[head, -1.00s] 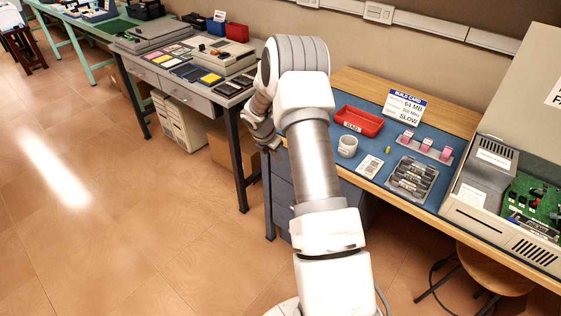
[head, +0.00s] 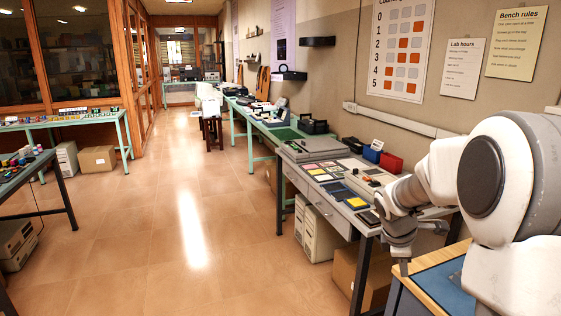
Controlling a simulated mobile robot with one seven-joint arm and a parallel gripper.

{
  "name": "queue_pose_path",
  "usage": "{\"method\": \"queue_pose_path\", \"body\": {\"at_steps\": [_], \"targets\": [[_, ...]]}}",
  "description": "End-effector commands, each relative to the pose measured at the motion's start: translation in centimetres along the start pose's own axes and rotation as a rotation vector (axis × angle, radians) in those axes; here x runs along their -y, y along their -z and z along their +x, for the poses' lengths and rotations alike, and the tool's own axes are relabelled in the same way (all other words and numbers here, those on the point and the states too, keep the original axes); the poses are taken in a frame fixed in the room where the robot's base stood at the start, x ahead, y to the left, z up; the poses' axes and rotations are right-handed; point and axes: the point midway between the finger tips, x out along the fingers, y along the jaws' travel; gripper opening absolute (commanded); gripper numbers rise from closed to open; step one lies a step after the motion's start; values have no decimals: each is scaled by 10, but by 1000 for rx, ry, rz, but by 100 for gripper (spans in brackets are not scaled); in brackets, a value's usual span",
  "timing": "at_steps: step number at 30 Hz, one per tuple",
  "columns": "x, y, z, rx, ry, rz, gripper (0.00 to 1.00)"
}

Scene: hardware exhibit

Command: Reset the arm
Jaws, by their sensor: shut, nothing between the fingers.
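My arm fills the right side of the head view, with a large white and grey joint close to the camera. It bends left and down to my gripper (head: 403,268), which is small and partly seen from the side. The gripper is shut and empty. It points down beside the near end of the grey workbench (head: 319,208), close to the left edge of the blue-topped bench (head: 436,290). My own arm hides much of the blue-topped bench.
The grey workbench carries flat coloured items and a red bin (head: 391,163). A cardboard box (head: 372,277) sits below it. A green-legged table (head: 262,131) stands farther back. Tables line the left side. The tiled floor (head: 185,215) between is clear.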

Motion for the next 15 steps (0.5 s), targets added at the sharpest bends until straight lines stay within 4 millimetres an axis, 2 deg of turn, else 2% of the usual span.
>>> {"method": "queue_pose_path", "body": {"at_steps": [1, 6, 15], "targets": [[6, -1, -24, -9, -15, 60, 0], [35, -1, -83, -54, -33, 286, 0], [101, -1, -166, -169, -32, 680, 0]]}}
